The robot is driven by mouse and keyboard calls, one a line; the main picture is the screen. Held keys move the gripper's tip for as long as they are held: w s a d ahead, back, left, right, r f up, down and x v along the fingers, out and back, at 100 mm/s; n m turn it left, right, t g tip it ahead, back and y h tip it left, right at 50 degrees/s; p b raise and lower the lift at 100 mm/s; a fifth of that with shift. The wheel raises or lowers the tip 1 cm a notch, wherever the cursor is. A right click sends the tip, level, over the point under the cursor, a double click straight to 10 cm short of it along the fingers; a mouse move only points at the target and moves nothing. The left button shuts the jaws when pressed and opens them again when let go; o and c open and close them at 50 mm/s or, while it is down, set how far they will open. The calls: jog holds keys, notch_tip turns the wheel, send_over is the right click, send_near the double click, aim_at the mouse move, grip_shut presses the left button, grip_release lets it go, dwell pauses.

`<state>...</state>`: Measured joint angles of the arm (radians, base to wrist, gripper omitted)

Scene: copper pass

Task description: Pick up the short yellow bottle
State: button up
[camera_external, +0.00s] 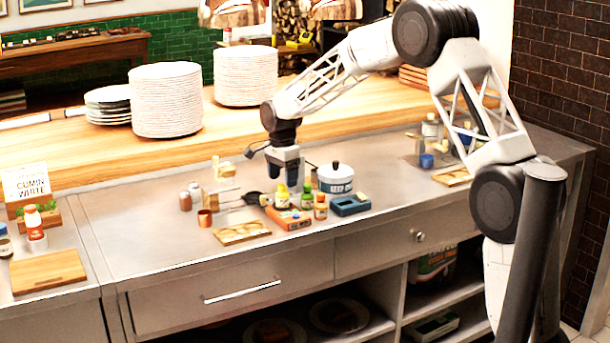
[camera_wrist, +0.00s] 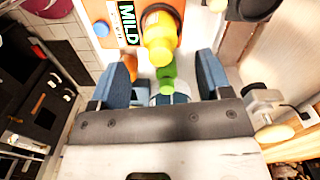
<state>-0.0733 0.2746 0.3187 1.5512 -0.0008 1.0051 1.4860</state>
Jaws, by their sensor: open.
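My gripper (camera_external: 284,178) is open and points down over the crowded middle of the steel counter. In the wrist view, its two blue-grey fingers stand apart (camera_wrist: 167,66). A short yellow bottle (camera_wrist: 159,40) shows ahead of the fingertips, roughly centred between them, by an orange box lettered MILD (camera_wrist: 129,20). A yellow bottle with a light cap (camera_external: 282,197) stands just below the gripper in the external view, at the orange box (camera_external: 289,218). A green bottle (camera_wrist: 166,78) shows between the fingers. Nothing is held.
A green-and-yellow bottle (camera_external: 306,198) and an orange-labelled bottle (camera_external: 320,207) stand close on the right. A white lidded pot (camera_external: 336,178) is behind, and a blue tray (camera_external: 350,206) right. A copper cup (camera_external: 204,218) and wooden board (camera_external: 241,233) lie left.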

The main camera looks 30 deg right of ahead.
aim_at(282, 186)
jog(key=shift+f, duration=0.45)
jog(key=shift+f, duration=0.1)
jog(key=shift+f, duration=2.5)
jog(key=c, duration=0.9)
jog(key=shift+r, duration=0.1)
